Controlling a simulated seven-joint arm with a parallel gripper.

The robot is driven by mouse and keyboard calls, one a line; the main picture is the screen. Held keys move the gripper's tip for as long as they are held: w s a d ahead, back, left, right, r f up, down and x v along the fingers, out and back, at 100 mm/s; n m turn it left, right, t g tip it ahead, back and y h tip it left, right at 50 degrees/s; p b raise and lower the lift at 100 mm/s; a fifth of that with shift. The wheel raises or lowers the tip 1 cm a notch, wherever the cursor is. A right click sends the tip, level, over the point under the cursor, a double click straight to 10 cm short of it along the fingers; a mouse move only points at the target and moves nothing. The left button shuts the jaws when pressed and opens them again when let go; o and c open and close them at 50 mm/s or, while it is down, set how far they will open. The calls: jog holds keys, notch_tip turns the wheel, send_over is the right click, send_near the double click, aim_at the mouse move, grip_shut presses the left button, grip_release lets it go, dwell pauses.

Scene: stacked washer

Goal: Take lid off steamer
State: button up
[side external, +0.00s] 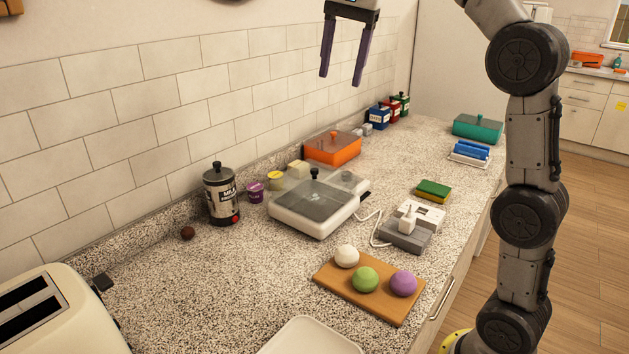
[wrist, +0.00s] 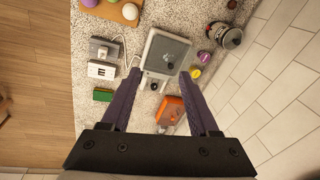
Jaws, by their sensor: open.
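The likely steamer is a low white square appliance (side external: 312,222) on the counter, beside the wall. My gripper (side external: 341,80) is high above the counter, pointing down, and is open and empty. In the wrist view the lid appears just beyond the spread fingertips (wrist: 160,72). The gripper touches nothing.
An orange lidded box (side external: 333,148) stands behind the appliance. A milk canister (side external: 221,195) and small cups are at its left. A grey device (side external: 405,235) with a cable, a sponge (side external: 433,190) and a board (side external: 370,288) with three balls are nearby. Space above is free.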

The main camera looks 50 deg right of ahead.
jog(key=w+d+f+m+g, duration=0.1)
jog(key=w+d+f, duration=0.2)
jog(key=w, duration=0.2)
jog(key=w+d+f+m, duration=0.1)
jog(key=w+d+f, duration=0.2)
jog(key=w+d, duration=0.15)
jog(key=g, duration=0.1)
send_over(315, 169)
jog(key=shift+m, duration=0.4)
jog(key=shift+w+d+f, duration=0.1)
jog(key=shift+d+f, duration=0.05)
jog(key=shift+f, duration=3.7)
jog(key=shift+d+f, duration=0.1)
jog(key=shift+f, duration=3.75)
jog(key=shift+a+f, duration=0.15)
jog(key=shift+f, duration=1.2)
jog(key=shift+a+f, duration=0.1)
jog(key=shift+f, duration=1.2)
jog(key=shift+c, duration=0.2)
grip_shut()
